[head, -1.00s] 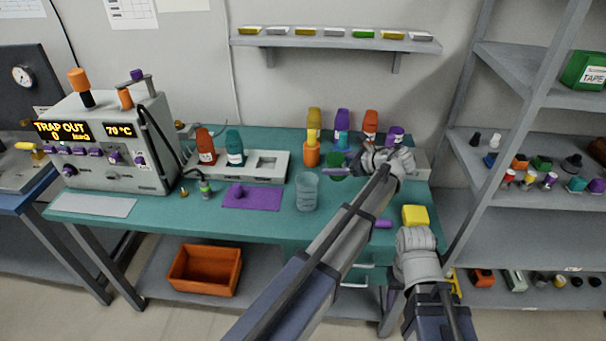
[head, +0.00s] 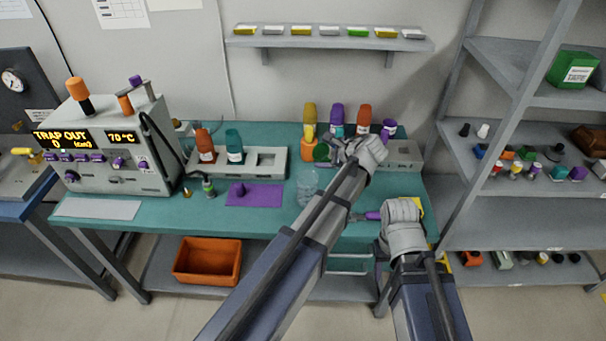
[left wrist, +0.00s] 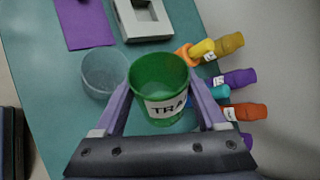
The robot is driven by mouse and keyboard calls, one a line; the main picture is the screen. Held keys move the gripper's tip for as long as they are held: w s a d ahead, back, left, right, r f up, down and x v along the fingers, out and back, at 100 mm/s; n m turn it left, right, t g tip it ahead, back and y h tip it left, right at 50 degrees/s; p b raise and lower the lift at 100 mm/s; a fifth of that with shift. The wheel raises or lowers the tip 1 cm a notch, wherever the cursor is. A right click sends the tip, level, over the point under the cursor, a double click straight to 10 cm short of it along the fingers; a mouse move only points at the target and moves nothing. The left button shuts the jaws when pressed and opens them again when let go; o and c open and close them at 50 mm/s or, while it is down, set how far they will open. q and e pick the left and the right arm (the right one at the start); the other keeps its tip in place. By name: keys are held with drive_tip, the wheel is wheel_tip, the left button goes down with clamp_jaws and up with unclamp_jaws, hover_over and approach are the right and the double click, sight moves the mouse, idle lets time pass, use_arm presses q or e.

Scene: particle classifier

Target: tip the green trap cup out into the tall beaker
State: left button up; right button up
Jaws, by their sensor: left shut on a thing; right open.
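My left gripper (head: 326,152) is shut on the green trap cup (head: 320,152), held at the back of the bench behind and slightly right of the tall beaker. In the left wrist view the cup (left wrist: 158,85) sits between the fingers, its open mouth and part of its label showing. It looks near upright; its contents cannot be made out. The clear tall beaker (head: 307,187) stands on the teal bench and appears just left of the cup in the left wrist view (left wrist: 104,72). My right gripper (head: 362,216) is open and empty at the bench's front right; one fingertip shows.
Several coloured bottles (head: 337,116) stand behind the cup. A grey holder (head: 265,160) and purple mat (head: 253,194) lie left of the beaker. A machine reading TRAP OUT (head: 115,145) stands further left. A yellow block (head: 421,207) is partly hidden behind my right gripper.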

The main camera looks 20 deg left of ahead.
use_arm(q)
drive_tip(key=shift+s+r, duration=0.1)
use_arm(e)
drive_tip(key=shift+a+r, duration=0.25)
use_arm(q)
drive_tip(key=shift+h, duration=0.3)
use_arm(e)
drive_tip(key=shift+f, duration=0.1)
use_arm(q)
drive_tip(key=shift+a+n+t, duration=0.1)
drive_tip(key=shift+n+t, duration=0.2)
use_arm(e)
drive_tip(key=shift+a, duration=0.2)
use_arm(q)
drive_tip(key=shift+f, duration=0.2)
use_arm(e)
drive_tip(key=shift+f, duration=0.1)
use_arm(q)
drive_tip(key=shift+f+n+t+h+b, duration=0.3)
drive_tip(key=shift+t+h+b, duration=0.05)
drive_tip(key=shift+t+h, duration=0.05)
use_arm(e)
drive_tip(key=shift+a+f, duration=0.25)
drive_tip(key=shift+a, duration=0.1)
